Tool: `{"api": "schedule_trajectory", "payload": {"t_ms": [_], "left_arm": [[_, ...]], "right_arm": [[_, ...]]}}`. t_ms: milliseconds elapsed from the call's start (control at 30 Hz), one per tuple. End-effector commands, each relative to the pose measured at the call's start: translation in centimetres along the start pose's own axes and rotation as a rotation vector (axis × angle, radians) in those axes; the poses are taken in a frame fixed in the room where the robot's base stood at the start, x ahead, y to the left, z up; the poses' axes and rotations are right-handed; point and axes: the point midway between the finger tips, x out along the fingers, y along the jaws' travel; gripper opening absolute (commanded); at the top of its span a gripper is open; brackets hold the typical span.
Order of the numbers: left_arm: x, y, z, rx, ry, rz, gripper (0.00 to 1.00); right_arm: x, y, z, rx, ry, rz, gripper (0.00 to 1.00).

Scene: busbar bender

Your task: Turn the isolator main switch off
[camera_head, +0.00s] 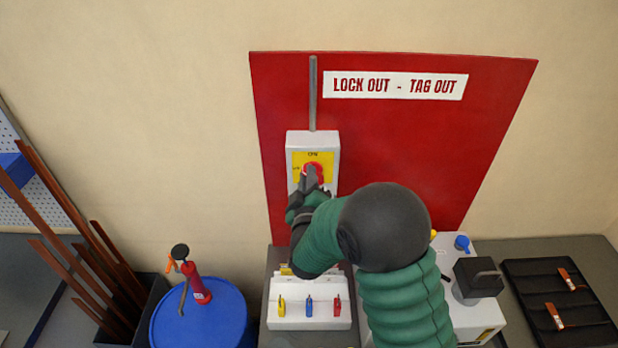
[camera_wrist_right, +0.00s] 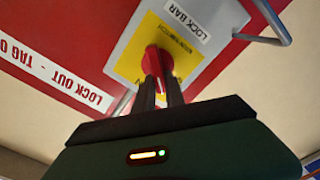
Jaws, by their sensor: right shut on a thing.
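The isolator main switch is a red knob (camera_head: 313,172) on a yellow plate (camera_head: 328,160), on a grey box (camera_head: 312,140) mounted on the red lock-out board (camera_head: 420,140). My right gripper (camera_head: 309,182) is at the knob and shut on it. In the right wrist view the red knob (camera_wrist_right: 157,60) sits between the two dark fingers of my right gripper (camera_wrist_right: 158,88). The fingers and wrist cover part of the knob and the lower box, so the knob's exact angle is hard to tell. My left gripper does not show.
Below the board stand a white box with yellow, blue and red padlocks (camera_head: 309,306) and a white machine (camera_head: 480,318) with a black block. A black tray (camera_head: 530,280) lies at right. A blue drum (camera_head: 215,325) with a red pump and brown bars (camera_head: 75,250) stand at left.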

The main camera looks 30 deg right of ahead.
Motion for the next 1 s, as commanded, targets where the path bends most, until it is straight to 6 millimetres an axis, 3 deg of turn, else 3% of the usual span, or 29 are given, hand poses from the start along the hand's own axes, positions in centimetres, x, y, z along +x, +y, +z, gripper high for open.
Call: {"api": "schedule_trajectory", "payload": {"t_ms": [600, 1000], "left_arm": [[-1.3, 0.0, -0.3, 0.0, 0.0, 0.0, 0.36], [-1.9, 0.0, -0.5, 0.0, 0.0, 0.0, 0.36]], "right_arm": [[-0.1, -1.1, 0.3, -0.541, -0.002, -0.008, 0.0], [-0.1, -1.3, 0.6, -0.7, -0.002, -0.007, 0.0]]}}
